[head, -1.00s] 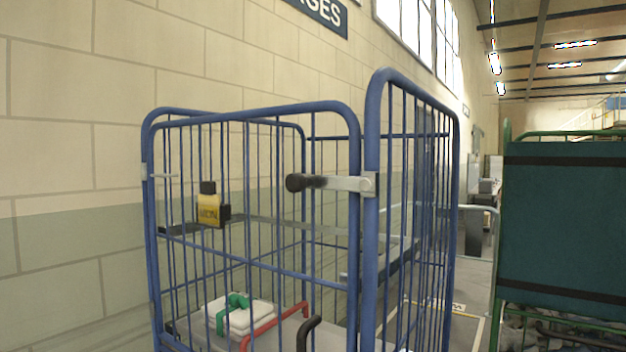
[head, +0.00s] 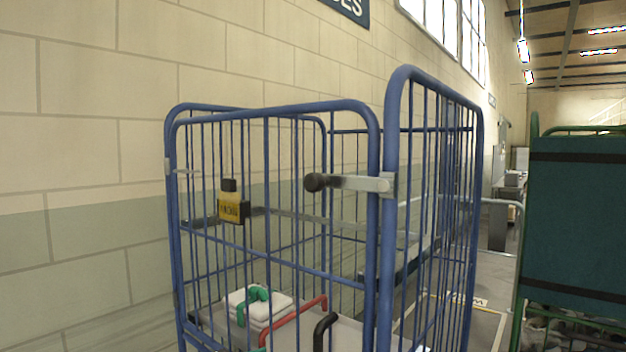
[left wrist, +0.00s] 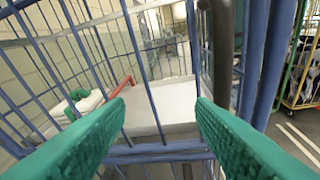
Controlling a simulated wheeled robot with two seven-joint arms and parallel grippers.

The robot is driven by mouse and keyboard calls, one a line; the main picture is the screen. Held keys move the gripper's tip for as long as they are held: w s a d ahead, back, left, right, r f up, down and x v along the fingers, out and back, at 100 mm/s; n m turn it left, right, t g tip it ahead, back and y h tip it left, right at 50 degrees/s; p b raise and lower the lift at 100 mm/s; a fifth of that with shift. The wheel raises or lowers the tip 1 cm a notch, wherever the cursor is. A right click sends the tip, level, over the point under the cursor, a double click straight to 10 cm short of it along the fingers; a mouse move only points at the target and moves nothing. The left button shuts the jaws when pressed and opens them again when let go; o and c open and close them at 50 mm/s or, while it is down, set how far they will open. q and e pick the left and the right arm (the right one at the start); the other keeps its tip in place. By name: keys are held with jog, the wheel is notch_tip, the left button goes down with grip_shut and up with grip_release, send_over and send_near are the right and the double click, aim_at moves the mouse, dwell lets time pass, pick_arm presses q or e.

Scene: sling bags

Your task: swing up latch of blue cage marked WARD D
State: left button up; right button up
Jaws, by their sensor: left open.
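The blue cage (head: 374,230) stands in the middle of the head view, its front gate panel shut or nearly shut against the right side frame. The latch (head: 350,183) is a pale grey bar with a dark round knob at its left end. It lies about level across the front, at the right corner post. I cannot read WARD D on the cage. My left gripper (left wrist: 160,105) has two green fingers, spread apart with nothing between them, facing the blue bars. A dark grey upright bar (left wrist: 222,50) stands beyond the right finger; I cannot tell whether it is the latch.
A green-covered cage (head: 575,220) stands at right, a block wall (head: 80,150) at left.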

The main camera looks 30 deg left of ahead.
pick_arm(q)
notch_tip(320, 180, up, 18)
jog(key=s+m+t+h, duration=0.1)
jog(key=m+t+h, duration=0.1)
jog(key=t, duration=0.2)
jog(key=m+t+h, duration=0.2)
jog(key=t+h, duration=0.1)
send_near(309, 180)
jog(key=p+x, duration=0.7)
jog(key=x, duration=0.2)
jog(key=shift+w+r+p, duration=0.1)
jog(key=shift+w+p, duration=0.1)
jog(key=shift+p, duration=0.2)
jog(key=shift+w+d+g+p, duration=0.25)
jog(key=shift+w+g+p, duration=0.05)
jog(key=shift+w, duration=0.45)
grip_shut()
